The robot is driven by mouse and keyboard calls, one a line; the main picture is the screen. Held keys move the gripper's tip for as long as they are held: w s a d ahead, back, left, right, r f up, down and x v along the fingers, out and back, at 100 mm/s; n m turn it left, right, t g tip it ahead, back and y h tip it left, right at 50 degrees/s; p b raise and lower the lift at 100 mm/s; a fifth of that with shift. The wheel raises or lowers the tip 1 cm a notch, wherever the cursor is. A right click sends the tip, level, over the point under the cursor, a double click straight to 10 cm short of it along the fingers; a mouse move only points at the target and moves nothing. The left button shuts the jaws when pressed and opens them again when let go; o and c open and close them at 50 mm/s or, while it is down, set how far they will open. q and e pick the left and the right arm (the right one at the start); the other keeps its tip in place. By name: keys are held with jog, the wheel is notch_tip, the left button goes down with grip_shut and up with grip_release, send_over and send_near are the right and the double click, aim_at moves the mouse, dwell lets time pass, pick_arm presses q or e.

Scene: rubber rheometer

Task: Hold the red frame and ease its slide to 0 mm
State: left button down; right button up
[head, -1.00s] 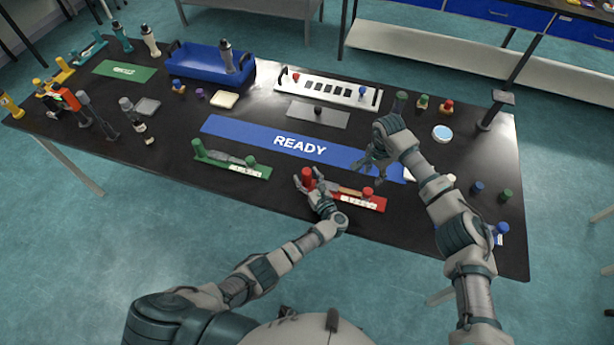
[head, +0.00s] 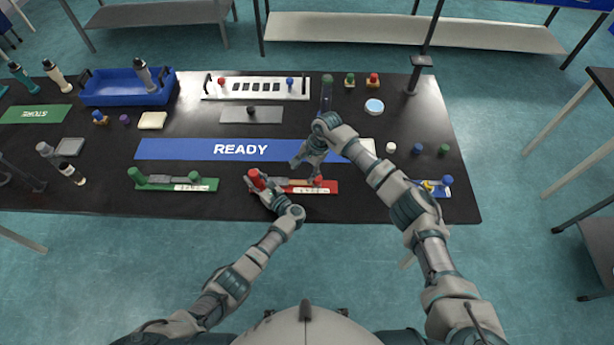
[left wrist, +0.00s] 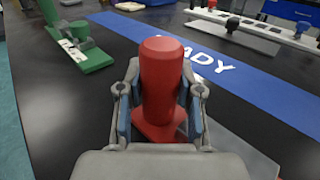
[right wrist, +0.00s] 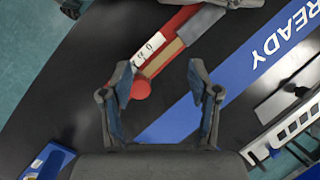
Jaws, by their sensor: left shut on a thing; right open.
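The red frame (head: 330,188) lies near the table's front edge. It has a tall red post (left wrist: 162,75) at its left end and a short red knob (right wrist: 141,90) at its right end. A tan slide piece (right wrist: 166,57) and a white scale label (right wrist: 149,47) lie along it; the slide's reading is too small to tell. My left gripper (head: 257,186) is shut around the red post, one finger on each side. My right gripper (head: 300,163) is open and empty, above the table behind the frame's right half, apart from the knob.
A green frame (head: 175,184) lies left of the red one. The blue READY strip (head: 180,149) runs behind both. A blue and white item (head: 430,190) is at the front right. A blue bin (head: 110,92) and a white rack (head: 255,93) stand at the back.

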jog(key=s+a+f+m+y, duration=0.1)
jog(key=s+a+y, duration=0.1)
jog(key=a+y, duration=0.15)
jog(key=m+t, duration=1.7)
jog(key=m, duration=0.4)
send_near(319, 182)
jog(key=shift+d+r+y, duration=0.1)
jog(key=shift+y, duration=0.15)
jog(key=shift+w+m, duration=0.2)
jog(key=shift+m, duration=0.1)
jog(key=x, duration=1.1)
jog(key=shift+w+f, duration=0.2)
jog(key=shift+f, duration=0.05)
grip_shut()
